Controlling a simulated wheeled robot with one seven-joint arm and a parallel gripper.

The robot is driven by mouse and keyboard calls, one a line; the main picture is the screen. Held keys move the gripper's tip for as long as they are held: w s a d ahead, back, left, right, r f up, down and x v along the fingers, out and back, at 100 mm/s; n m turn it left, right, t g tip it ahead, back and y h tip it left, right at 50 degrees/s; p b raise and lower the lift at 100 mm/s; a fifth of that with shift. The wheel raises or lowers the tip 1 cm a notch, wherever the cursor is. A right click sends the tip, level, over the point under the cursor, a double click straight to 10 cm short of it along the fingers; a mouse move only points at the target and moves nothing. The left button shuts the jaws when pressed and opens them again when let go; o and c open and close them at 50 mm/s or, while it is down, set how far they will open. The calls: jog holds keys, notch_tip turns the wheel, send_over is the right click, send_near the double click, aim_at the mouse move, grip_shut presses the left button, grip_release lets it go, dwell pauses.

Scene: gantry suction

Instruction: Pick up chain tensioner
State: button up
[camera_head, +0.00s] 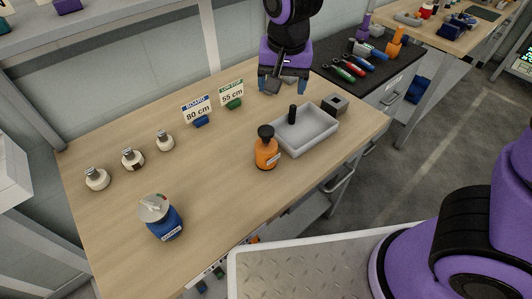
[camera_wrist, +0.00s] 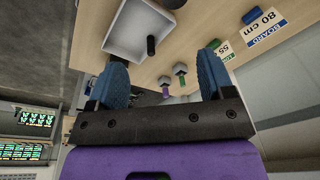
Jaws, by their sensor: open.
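I cannot tell for sure which thing is the chain tensioner. In the head view my gripper (camera_head: 284,88) hangs near the bench's back edge, behind the grey tray (camera_head: 318,140). Its blue fingers are apart and nothing is held. The arm hides much of the area beneath it, and the gap to the pieces is unclear.
An orange bottle (camera_head: 266,152), a blue jar (camera_head: 165,224), several pale knobs (camera_head: 132,159) and two sign cards (camera_head: 197,109) are on the bench. The bench's front middle is clear.

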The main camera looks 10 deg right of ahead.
aim_at(266, 128)
jog(key=shift+h, duration=0.3)
jog(key=a+f, duration=0.1)
jog(key=f, duration=0.3)
jog(key=w+a+f, duration=0.1)
jog(key=f, duration=0.4)
jog(key=a+f, duration=0.1)
jog(key=f, duration=0.4)
jog(key=shift+w+f, duration=0.15)
jog(key=shift+f, duration=0.1)
grip_shut()
